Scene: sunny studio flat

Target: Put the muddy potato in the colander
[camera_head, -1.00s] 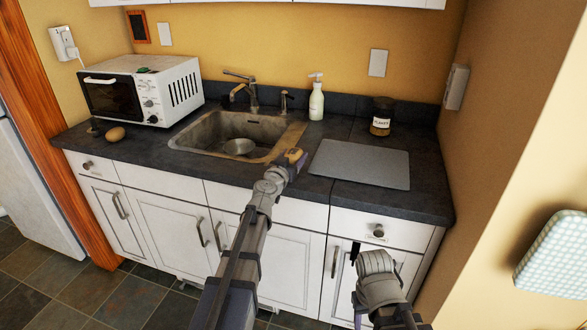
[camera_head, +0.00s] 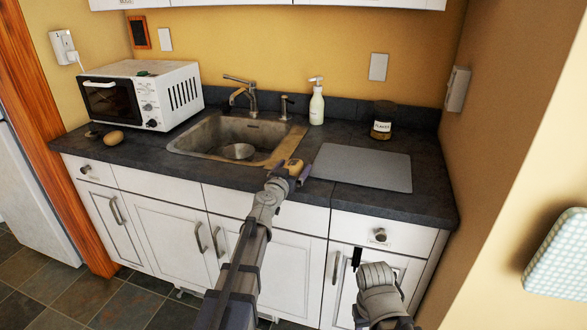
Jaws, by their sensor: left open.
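A brown potato (camera_head: 113,138) lies on the dark counter at the left, in front of the microwave. A round metal colander (camera_head: 238,152) sits in the sink basin, partly hidden by the front rim. My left gripper (camera_head: 291,172) is open by the front right corner of the sink, far to the right of the potato. A small yellow-brown patch shows at its tip; I cannot tell what it is. My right gripper (camera_head: 357,255) is low in front of the cabinets at the right; its fingers are mostly hidden.
A white microwave (camera_head: 148,95) stands behind the potato, with a small dark object (camera_head: 94,131) near it. The sink (camera_head: 205,137) has a faucet (camera_head: 243,92). A soap bottle (camera_head: 317,102), a jar (camera_head: 383,122) and a grey board (camera_head: 362,167) are to the right.

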